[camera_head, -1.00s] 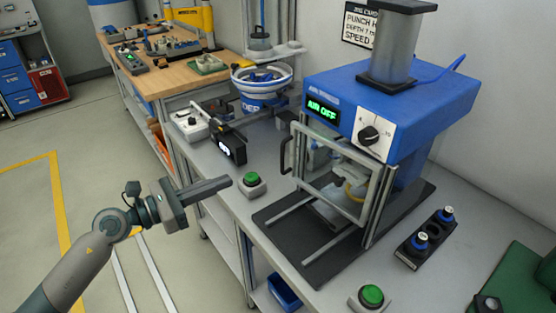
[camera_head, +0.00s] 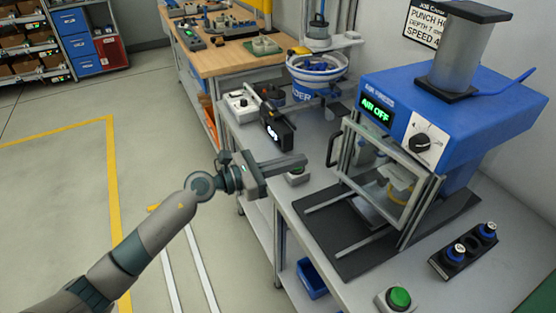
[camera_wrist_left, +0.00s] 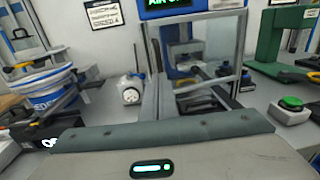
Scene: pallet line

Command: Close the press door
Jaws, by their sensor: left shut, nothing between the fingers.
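The press (camera_head: 455,105) is blue on top, with a green "AIR OFF" display. Its door (camera_head: 424,177) is a clear panel in a grey frame with a black handle (camera_head: 331,150) on its left edge. The door stands at the front of the press; how far it is swung out is hard to tell. It also shows ahead in the left wrist view (camera_wrist_left: 240,45). My left gripper (camera_head: 303,160) is shut and empty, pointing right, a little left of the handle and apart from it. My right gripper is out of view.
A black base plate with rails (camera_head: 345,262) lies under the press. Another green button (camera_head: 399,298) is at the front edge. A black holder (camera_head: 463,257) with blue-capped parts stands to the right. A bowl feeder (camera_head: 317,68) and a black box (camera_head: 279,134) stand behind.

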